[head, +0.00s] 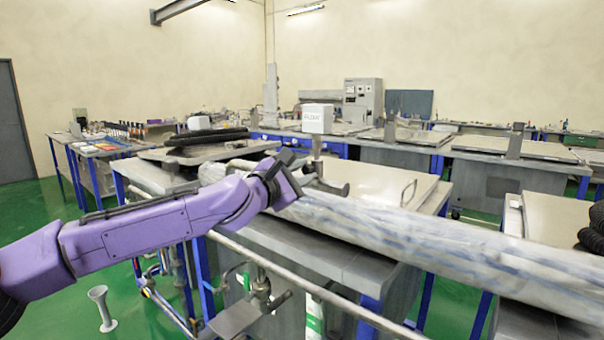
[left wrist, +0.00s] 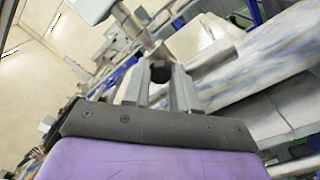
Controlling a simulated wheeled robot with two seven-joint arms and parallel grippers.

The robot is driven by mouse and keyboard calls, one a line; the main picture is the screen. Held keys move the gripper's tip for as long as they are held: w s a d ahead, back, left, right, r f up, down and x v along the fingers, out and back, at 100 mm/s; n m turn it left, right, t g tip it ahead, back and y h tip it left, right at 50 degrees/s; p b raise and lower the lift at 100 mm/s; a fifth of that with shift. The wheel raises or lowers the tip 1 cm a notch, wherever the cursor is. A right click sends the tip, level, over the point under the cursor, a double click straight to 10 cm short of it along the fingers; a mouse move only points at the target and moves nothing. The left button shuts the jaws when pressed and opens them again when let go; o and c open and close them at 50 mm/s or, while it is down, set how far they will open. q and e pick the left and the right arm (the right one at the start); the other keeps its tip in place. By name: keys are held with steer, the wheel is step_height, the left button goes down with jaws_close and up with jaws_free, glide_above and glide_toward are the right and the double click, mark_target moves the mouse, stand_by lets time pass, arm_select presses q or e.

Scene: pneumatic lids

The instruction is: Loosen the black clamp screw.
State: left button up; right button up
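The black clamp screw (head: 331,187) sticks out sideways low on a grey post in the head view. In the left wrist view the dark screw head (left wrist: 160,72) shows at the tips of my left gripper's fingers. My left gripper (head: 300,174) comes in from the left on its purple arm, close beside the post. In the left wrist view, the two grey fingers of my left gripper (left wrist: 162,84) stand apart with a gap between them. I see no clear grip on the screw. My right gripper is not in view.
A white labelled box (head: 317,118) tops the post. A long plastic-wrapped roll (head: 430,238) lies across the front, right of the gripper. Pipes and a valve (head: 260,283) stand below the arm. Workbenches with flat lids fill the back. Green floor (head: 60,320) shows at the lower left.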

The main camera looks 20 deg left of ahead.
arm_select(q)
steer(key=o, duration=0.4)
steer(key=v, duration=1)
steer(key=shift+s+a+b, duration=0.1)
steer(key=shift+s+b, duration=0.15)
steer(key=shift+b, duration=0.1)
